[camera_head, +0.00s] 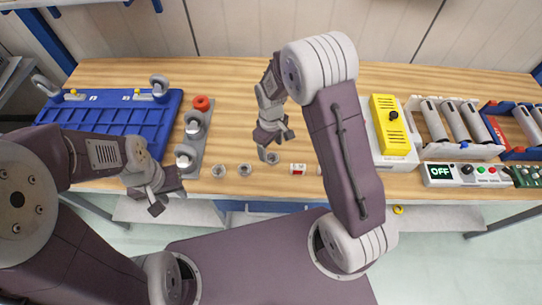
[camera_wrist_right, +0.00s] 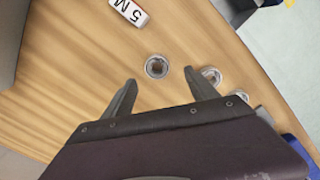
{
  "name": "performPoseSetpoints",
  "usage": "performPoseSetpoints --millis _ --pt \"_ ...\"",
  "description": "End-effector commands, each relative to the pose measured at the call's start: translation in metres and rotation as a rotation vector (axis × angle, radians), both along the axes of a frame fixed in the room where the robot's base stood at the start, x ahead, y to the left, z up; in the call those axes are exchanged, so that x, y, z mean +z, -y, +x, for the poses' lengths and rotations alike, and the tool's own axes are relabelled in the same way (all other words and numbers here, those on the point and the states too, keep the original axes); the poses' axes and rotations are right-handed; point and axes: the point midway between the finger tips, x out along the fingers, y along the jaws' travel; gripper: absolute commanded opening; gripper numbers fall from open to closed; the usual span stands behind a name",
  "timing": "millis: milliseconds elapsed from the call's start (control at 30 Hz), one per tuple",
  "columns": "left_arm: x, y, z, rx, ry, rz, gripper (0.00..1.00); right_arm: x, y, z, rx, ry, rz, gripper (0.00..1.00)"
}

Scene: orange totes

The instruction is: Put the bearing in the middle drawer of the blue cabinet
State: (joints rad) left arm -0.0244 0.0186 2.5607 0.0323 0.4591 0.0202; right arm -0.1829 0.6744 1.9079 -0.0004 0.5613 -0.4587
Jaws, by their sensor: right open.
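A small grey metal ring, which looks like the bearing (camera_head: 271,157), lies on the wooden table below my right gripper (camera_head: 268,144). In the right wrist view this bearing (camera_wrist_right: 156,66) lies just beyond the gap between the fingertips of my right gripper (camera_wrist_right: 160,80), which is open and empty. Two similar rings (camera_head: 218,170) (camera_head: 245,169) lie to its left. A blue front, probably the blue cabinet (camera_head: 262,206), shows under the table's front edge, mostly hidden; its drawers cannot be told apart. My left gripper (camera_head: 166,197) hangs at the front left, apparently open and empty.
A small white and red labelled piece (camera_head: 298,169) lies right of the bearing. A grey holder (camera_head: 191,150) with knobs and a blue tray (camera_head: 110,115) stand left. A yellow box (camera_head: 390,135) and racks of cylinders (camera_head: 455,122) stand right. Bare wood lies behind the bearing.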

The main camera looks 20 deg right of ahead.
Motion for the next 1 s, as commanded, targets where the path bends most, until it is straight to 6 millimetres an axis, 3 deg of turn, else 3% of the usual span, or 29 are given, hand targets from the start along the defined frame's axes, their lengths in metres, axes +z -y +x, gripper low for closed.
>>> performPoseSetpoints --millis 167,400,633,667,900,1000 --pt "0.004 0.0 0.0 0.0 0.0 0.0 0.36 -0.01 0.001 -0.002 -0.001 -0.003 -0.001 0.67" --pt "0.01 0.0 0.0 0.0 0.001 0.0 0.36 -0.049 0.002 -0.004 -0.001 0.0 0.0 0.67" --pt "0.009 0.0 0.0 0.0 0.001 0.0 0.36 -0.054 0.002 -0.003 -0.001 0.002 0.0 0.67" --pt "0.009 0.0 0.0 0.0 0.001 0.0 0.36 -0.054 0.002 -0.003 -0.001 0.002 0.0 0.65" --pt "0.009 0.0 0.0 0.0 0.001 0.0 0.36 -0.053 0.002 -0.003 -0.001 0.002 0.0 0.0" --pt "0.009 0.0 0.0 0.0 0.001 0.0 0.36 -0.053 0.002 -0.003 -0.001 0.002 0.0 0.0"
